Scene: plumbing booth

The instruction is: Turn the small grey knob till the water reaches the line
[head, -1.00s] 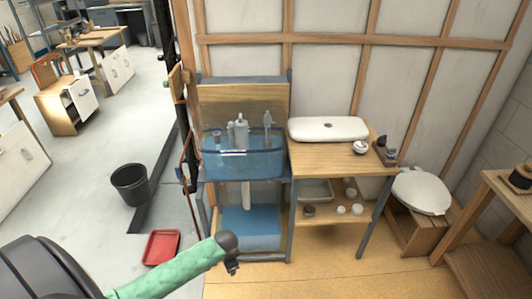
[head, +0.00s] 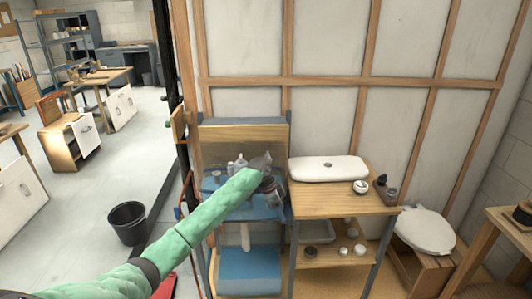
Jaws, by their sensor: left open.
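The clear blue water tank (head: 212,187) stands on the blue-framed stand against the wooden panel. Pale grey fittings (head: 240,162) rise from it. I cannot pick out the small grey knob or the line for sure, and the water level is too small to read. My left arm reaches across the front of the tank and covers much of it. My left gripper (head: 273,193) points down at the tank's right side, open; whether it touches anything is unclear. My right gripper is not in view.
A wooden bench (head: 325,198) with a white cistern lid (head: 328,168) stands just right of the tank. A black bucket (head: 127,223) stands on the floor at left, and a red tray (head: 166,288) is partly behind my arm.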

